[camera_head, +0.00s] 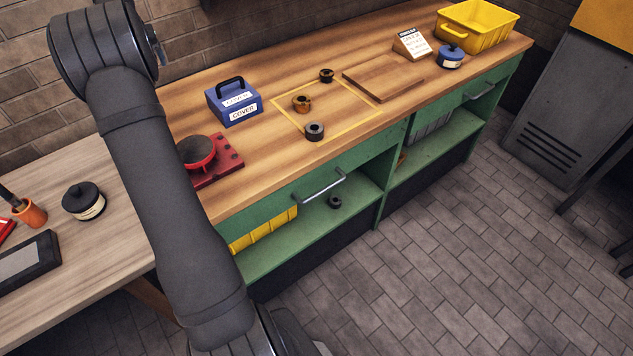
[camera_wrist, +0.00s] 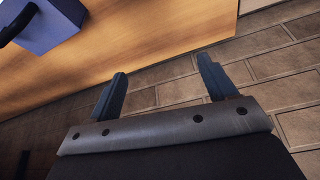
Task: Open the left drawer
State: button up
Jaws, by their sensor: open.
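The left drawer (camera_head: 361,155) is a green front under the wooden bench top, with a grey metal bar handle (camera_head: 320,187) along it. It looks flush with the bench, so closed. My gripper (camera_wrist: 162,70) shows in the wrist view with its two dark fingers apart and nothing between them. Behind the fingers are the wooden top's edge and brickwork. The drawer and its handle are not in the wrist view. In the head view my arm crosses the left side, and my gripper does not show there.
On the bench stand a blue box (camera_head: 234,104), also in the wrist view (camera_wrist: 45,25), a red fixture (camera_head: 208,160), dark rings, a wooden board (camera_head: 383,76) and a yellow bin (camera_head: 476,27). A right drawer (camera_head: 489,84) is beyond. The floor (camera_head: 440,240) before the drawer is clear.

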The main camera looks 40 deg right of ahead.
notch_tip(320, 180, up, 4)
jog(key=shift+r, duration=0.1)
jog(key=c, duration=0.7)
jog(key=shift+s+d, duration=0.45)
jog(key=shift+d, duration=0.3)
jog(key=shift+c, duration=1.2)
jog(key=s+d+f+m+y, duration=0.35)
jog(key=s+d, duration=0.65)
jog(key=s, duration=0.4)
jog(key=s+d+f+m+y, duration=0.2)
jog(key=s+d+f+y, duration=0.2)
jog(key=s+d, duration=0.8)
jog(key=s+d+r+m+t+h, duration=0.1)
jog(key=s+r+m+t+h, duration=0.25)
jog(key=s, duration=0.85)
jog(key=s+d+r+m+t+h, duration=0.15)
jog(key=s+m+t, duration=0.25)
jog(key=s+t, duration=0.55)
jog(key=s+d+r+m+t+h, duration=0.1)
jog(key=s+r+m+t+h, duration=0.15)
jog(key=s, duration=1.25)
send_near(324, 189)
jog(key=shift+m+y, duration=0.3)
jog(key=shift+m, duration=0.05)
jog(key=w, duration=0.6)
jog(key=w+r, duration=0.1)
jog(key=w, duration=0.3)
jog(key=shift+d, duration=0.15)
